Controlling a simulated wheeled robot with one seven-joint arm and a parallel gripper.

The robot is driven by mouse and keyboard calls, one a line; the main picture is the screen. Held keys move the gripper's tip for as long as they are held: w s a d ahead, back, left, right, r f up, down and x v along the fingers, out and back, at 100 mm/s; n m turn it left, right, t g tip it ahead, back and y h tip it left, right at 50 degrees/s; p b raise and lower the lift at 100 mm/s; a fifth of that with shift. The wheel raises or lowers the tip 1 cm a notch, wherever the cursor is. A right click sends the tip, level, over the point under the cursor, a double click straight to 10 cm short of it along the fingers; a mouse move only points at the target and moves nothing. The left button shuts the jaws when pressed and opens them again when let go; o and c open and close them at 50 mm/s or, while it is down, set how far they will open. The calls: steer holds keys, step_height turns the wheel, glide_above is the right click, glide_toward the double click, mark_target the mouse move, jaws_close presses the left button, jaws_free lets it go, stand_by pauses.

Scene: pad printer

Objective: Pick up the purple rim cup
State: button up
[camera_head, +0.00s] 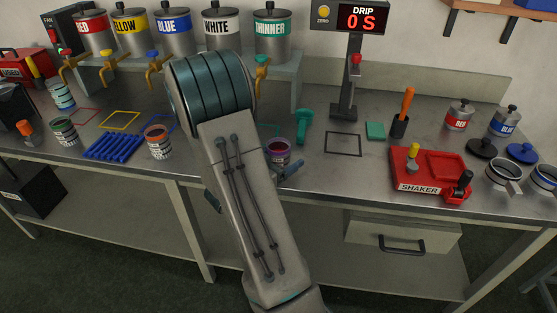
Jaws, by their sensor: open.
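The purple rim cup (278,152) stands near the front edge of the workbench, just right of my arm, with dark reddish-purple showing inside it. My arm crosses the middle of the view and hides part of the bench left of the cup. My gripper (289,171) is mostly hidden behind the arm. A dark bluish part of it shows low beside the cup, at the bench edge. It is open. I cannot tell whether it touches the cup or how the fingers lie around it.
An orange rim cup (158,142) and a blue rack (113,146) stand left of my arm. A teal tool (305,126) stands close behind the purple cup. The drip stand (345,108) and red shaker (430,175) are to the right. Paint tanks (272,40) line the back.

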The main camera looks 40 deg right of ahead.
steer(key=shift+d, duration=0.15)
steer(key=c, duration=1.1)
steer(key=shift+c, duration=0.2)
steer(key=shift+r, duration=0.15)
